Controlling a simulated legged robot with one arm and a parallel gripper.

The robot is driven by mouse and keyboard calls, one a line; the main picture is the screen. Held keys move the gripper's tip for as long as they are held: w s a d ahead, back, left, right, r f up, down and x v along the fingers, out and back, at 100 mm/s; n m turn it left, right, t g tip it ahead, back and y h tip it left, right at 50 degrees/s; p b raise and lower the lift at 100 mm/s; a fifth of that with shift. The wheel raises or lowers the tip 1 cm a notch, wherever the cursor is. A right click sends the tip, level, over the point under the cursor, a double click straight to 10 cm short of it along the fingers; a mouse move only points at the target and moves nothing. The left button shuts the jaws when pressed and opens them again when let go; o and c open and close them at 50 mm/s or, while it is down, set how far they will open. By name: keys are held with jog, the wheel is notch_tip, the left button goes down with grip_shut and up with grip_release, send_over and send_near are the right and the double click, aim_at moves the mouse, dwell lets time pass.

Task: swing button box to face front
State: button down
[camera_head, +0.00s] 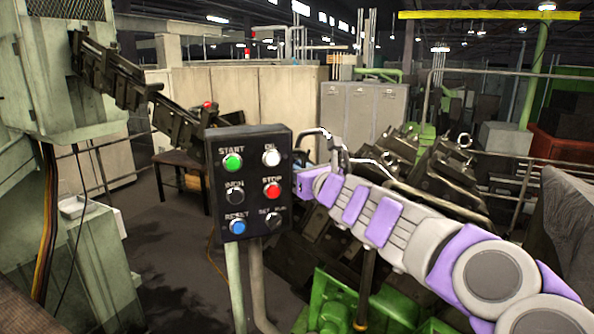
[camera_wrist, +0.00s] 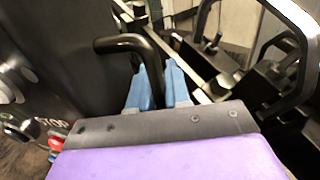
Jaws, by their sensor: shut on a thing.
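The dark button box (camera_head: 249,182) stands on a post (camera_head: 234,285) left of centre in the head view. Its button face, with green, red, blue, white and dark controls, is turned toward the head camera. In the wrist view, the side of the box (camera_wrist: 75,55) fills the left. My gripper (camera_head: 305,160) is at the right side of the box. In the wrist view, my gripper's blue fingers (camera_wrist: 158,82) are shut around the black bent handle (camera_wrist: 128,43) beside the box. My arm hides part of the handle in the head view.
Heavy dark machine parts (camera_head: 435,180) crowd the area behind and right of my arm. A green machine base (camera_head: 345,302) lies low in front. A pale green cabinet (camera_head: 65,80) with a dark arm stands left. Open floor (camera_head: 180,250) lies left of the post.

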jog(key=shift+s+b, duration=0.15)
jog(key=shift+b, duration=0.45)
jog(key=s+m+h+b, duration=0.1)
jog(key=b, duration=0.1)
jog(key=d+m+t+h+b, duration=0.1)
jog(key=b, duration=0.2)
jog(key=shift+s+f+t+h, duration=0.1)
jog(key=shift+s+t+h, duration=0.2)
jog(key=shift+s+h, duration=0.1)
jog(key=s+d+m+t+h+b, duration=0.1)
jog(key=s+m+h+b, duration=0.6)
jog(key=h+b, duration=0.2)
jog(key=shift+r+t+h+b, duration=0.3)
jog(key=shift+r+h, duration=0.1)
jog(key=shift+h, duration=0.3)
